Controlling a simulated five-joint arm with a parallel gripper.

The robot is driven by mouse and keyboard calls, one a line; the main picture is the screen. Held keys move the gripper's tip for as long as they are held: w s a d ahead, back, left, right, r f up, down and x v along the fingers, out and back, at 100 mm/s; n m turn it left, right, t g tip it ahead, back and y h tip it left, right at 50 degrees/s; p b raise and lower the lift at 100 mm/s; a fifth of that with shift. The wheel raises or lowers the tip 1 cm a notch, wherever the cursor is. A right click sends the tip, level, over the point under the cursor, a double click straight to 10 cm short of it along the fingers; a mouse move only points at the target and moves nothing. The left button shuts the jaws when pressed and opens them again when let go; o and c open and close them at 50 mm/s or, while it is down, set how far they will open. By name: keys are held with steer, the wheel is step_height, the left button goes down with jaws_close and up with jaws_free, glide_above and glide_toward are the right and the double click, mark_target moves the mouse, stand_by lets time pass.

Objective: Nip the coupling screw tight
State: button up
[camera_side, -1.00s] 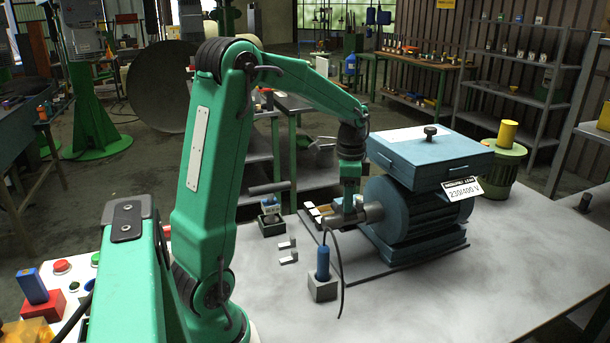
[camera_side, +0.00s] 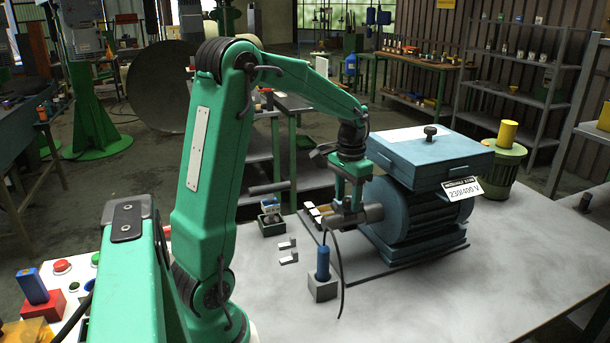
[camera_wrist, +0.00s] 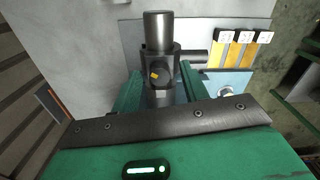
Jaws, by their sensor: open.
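The grey cylindrical coupling (camera_side: 372,212) sits on the shaft end at the left of the blue motor (camera_side: 400,212). In the wrist view the coupling (camera_wrist: 158,32) runs down the picture into a dark collar (camera_wrist: 146,63) with a small orange-yellow mark on it. I cannot make out the screw itself for sure. My gripper (camera_side: 347,203) points down over the shaft in front of the motor. In the wrist view its two green fingers stand apart on either side of the collar, with a gap between (camera_wrist: 160,88). It is open and grips nothing that I can see.
A blue-handled tool (camera_side: 322,262) stands in a grey block (camera_side: 322,289) with a dark cable beside it. A small dark tray (camera_side: 272,226) and grey brackets (camera_side: 288,251) lie left of the motor. Yellow pieces with white tops (camera_wrist: 244,46) are close by. The table's front right (camera_side: 460,300) is clear.

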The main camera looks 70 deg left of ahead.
mark_target(348, 201)
steer(key=n, duration=0.2)
steer(key=shift+n, duration=0.4)
steer(key=shift+r, duration=0.3)
steer(key=r, duration=0.5)
steer(key=d+r, duration=0.1)
steer(key=r, duration=0.1)
steer(key=shift+s+r, duration=0.2)
steer(key=shift+r, duration=0.15)
steer(key=s+d+f+m+t, duration=0.1)
steer(key=s+d+m+t, duration=0.4)
steer(key=s+d, duration=0.8)
steer(key=shift+s+d+t, duration=0.3)
steer(key=shift+d, duration=1.95)
